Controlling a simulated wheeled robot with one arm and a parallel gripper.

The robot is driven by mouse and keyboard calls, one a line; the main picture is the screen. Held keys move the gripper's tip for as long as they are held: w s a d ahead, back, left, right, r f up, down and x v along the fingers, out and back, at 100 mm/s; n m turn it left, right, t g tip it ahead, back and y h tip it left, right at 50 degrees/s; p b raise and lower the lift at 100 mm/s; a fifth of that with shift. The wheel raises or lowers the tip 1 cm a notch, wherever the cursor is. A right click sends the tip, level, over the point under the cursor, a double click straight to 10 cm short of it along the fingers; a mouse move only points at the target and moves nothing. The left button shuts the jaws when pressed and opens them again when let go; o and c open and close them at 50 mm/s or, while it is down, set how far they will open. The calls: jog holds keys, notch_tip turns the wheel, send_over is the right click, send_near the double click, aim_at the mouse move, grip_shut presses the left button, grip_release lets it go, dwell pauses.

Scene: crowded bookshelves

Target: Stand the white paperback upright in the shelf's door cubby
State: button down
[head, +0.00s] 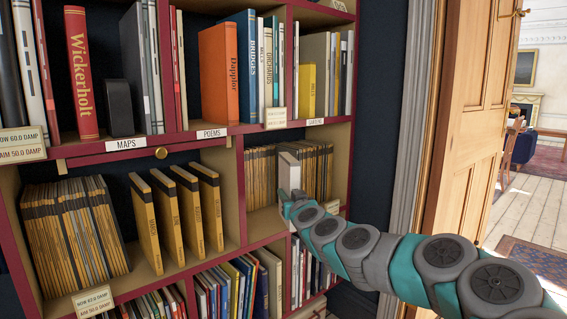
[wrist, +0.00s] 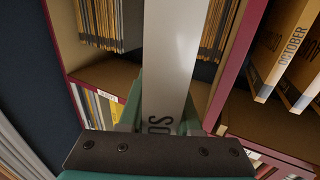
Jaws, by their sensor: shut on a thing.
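The white paperback (head: 288,170) is upright in the head view, at the front of the right-hand middle cubby (head: 262,217), the one nearest the door. In the wrist view the white paperback (wrist: 172,55) shows as a long pale spine with dark letters near its lower end. My gripper (head: 288,198) is shut on its lower part, at the cubby's mouth; its fingers flank the spine in the wrist view (wrist: 160,120). Thin tan magazines stand on both sides of the book, with a gap around it. Whether its base touches the cubby floor is hidden.
Tan magazines (head: 261,172) fill the cubby's left, and more (head: 319,168) its right. Yellow volumes (head: 177,215) stand in the cubby to the left. A red upright (head: 241,195) divides the two. An open wooden door (head: 470,110) is at right.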

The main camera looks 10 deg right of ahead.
jog(key=d+f+m+h, duration=0.1)
jog(key=d+f, duration=0.3)
jog(key=f, duration=0.6)
jog(key=shift+w+d+f+h, duration=0.15)
jog(key=shift+w+d+h, duration=0.25)
jog(key=shift+h, duration=0.4)
jog(key=shift+w+a, duration=0.1)
jog(key=shift+a, duration=0.05)
jog(key=shift+f, duration=0.15)
